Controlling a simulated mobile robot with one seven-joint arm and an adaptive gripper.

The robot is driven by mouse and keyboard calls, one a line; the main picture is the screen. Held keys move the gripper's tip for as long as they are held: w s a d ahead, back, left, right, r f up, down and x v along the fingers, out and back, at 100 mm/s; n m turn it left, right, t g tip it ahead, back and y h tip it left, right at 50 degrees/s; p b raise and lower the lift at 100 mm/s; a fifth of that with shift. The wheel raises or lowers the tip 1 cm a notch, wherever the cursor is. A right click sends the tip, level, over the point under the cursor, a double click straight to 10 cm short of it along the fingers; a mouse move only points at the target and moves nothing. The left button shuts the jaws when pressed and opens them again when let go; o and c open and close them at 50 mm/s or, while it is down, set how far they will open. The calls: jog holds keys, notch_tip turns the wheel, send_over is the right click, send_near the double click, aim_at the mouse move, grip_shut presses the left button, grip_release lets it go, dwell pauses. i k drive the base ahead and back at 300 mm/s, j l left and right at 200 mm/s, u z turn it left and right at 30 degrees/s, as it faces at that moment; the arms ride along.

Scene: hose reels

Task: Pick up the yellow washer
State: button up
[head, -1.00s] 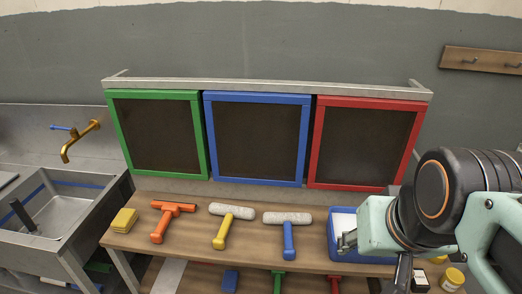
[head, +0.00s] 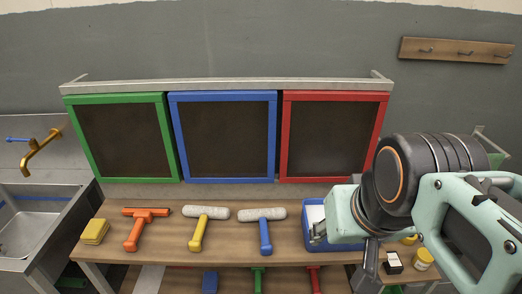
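The yellow washer (head: 198,236) lies on the wooden table, its grey fluffy head toward the wall and its yellow handle toward me. It lies between an orange squeegee (head: 139,232) and a like washer with a blue handle (head: 265,236). My gripper (head: 343,258) is at the right, above the blue tray, well to the right of the yellow washer and apart from it. Its fingers look spread, with nothing seen between them. Part of the gripper is hidden behind its own body.
A blue tray (head: 308,240) stands partly behind my gripper. Yellow sponges (head: 95,231) lie at the table's (head: 172,251) left end, beside a metal sink (head: 30,236). Green, blue (head: 223,180) and red framed panels stand behind. A yellow jar (head: 423,260) is at the right.

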aim_at(204, 213)
jog(key=z, duration=0.45)
jog(key=u, duration=1.3)
jog(key=i+j+z, duration=0.15)
jog(key=i, duration=0.25)
jog(key=i+j+z, duration=0.15)
jog(key=i+j, duration=0.2)
jog(key=k+l+z, duration=0.25)
jog(key=k+l, duration=0.1)
jog(key=l, duration=0.1)
